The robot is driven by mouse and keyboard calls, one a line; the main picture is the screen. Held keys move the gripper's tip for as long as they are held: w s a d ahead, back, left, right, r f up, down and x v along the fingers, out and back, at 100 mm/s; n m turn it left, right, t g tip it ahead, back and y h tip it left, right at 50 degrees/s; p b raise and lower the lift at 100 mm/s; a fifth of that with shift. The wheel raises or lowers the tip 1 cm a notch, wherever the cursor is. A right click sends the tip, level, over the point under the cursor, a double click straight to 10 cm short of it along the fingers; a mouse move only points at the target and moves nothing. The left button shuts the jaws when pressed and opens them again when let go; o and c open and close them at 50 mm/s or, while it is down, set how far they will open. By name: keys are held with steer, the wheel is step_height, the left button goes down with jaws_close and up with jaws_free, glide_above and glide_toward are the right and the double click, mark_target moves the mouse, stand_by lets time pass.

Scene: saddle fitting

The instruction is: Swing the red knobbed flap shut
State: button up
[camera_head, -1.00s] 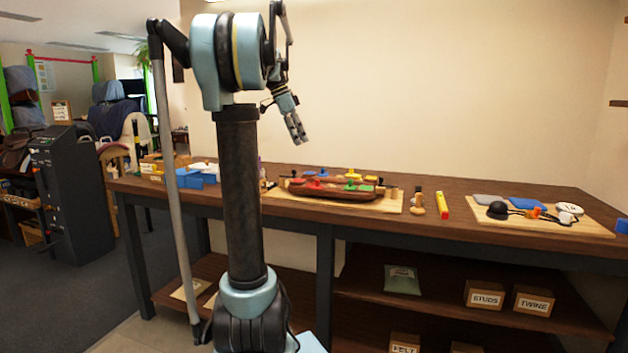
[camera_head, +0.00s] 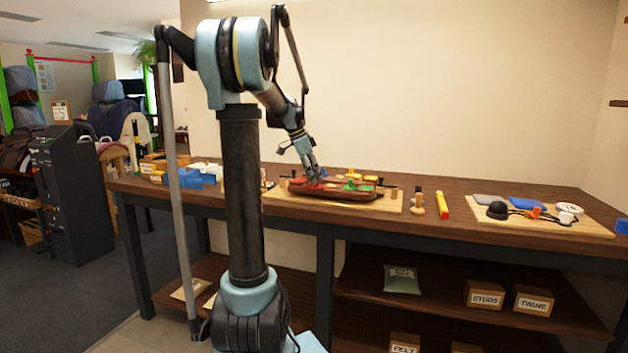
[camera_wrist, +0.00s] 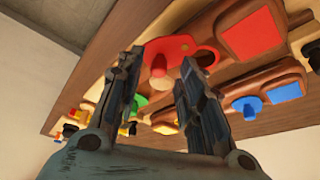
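A red flap (camera_wrist: 173,46) with a pale knob (camera_wrist: 159,68) shows in the wrist view, lying flat on a brown wooden piece. A dark round opening (camera_wrist: 206,57) is beside the flap and looks uncovered. My gripper (camera_wrist: 160,62) is open, its two fingers on either side of the knob in the picture. I cannot tell whether a finger touches it. In the head view my gripper (camera_head: 316,180) is low over the left part of the brown wooden piece (camera_head: 335,192), hiding part of the red there.
The wrist view also shows a red panel (camera_wrist: 260,36), a blue panel (camera_wrist: 287,92) with a blue knob (camera_wrist: 247,106), and a green part (camera_wrist: 139,101). On the bench (camera_head: 455,222), a yellow-red bar (camera_head: 442,205) and a board with small items (camera_head: 575,226) lie to the right.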

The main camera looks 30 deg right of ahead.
steer(key=shift+s+d+f, duration=0.1)
steer(key=shift+d+f, duration=0.15)
steer(key=shift+f, duration=0.35)
